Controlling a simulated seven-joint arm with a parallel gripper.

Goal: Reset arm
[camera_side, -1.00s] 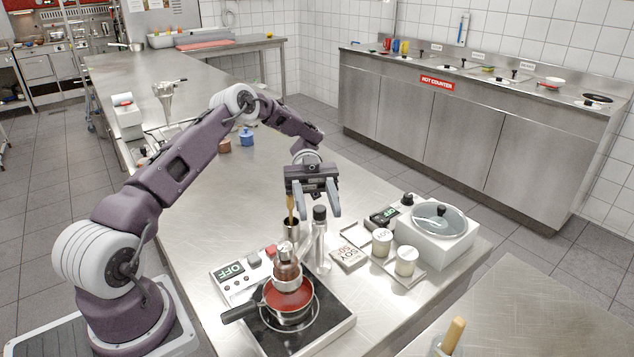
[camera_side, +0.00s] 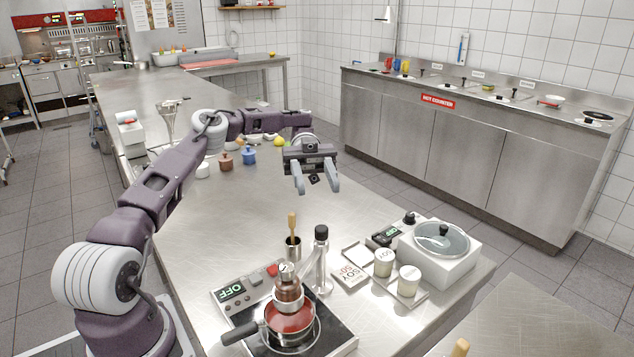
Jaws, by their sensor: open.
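My gripper (camera_side: 317,190) is open and empty. Its two grey fingers point down toward the steel table (camera_side: 215,240), with clear space between them. It hangs above and behind the cooktop items, higher in the picture than the wooden-handled tool (camera_side: 292,227) standing in a metal cup (camera_side: 293,248). It touches nothing that I can see. My arm reaches from the lower left, bent at the elbow.
A pan of red sauce (camera_side: 289,322) with a brown-and-metal bottle (camera_side: 288,290) sits on the cooktop (camera_side: 327,333). A tall glass bottle (camera_side: 320,255), white jars (camera_side: 384,262) and a lidded white appliance (camera_side: 440,247) stand to the right. Small pots (camera_side: 249,156) stand behind.

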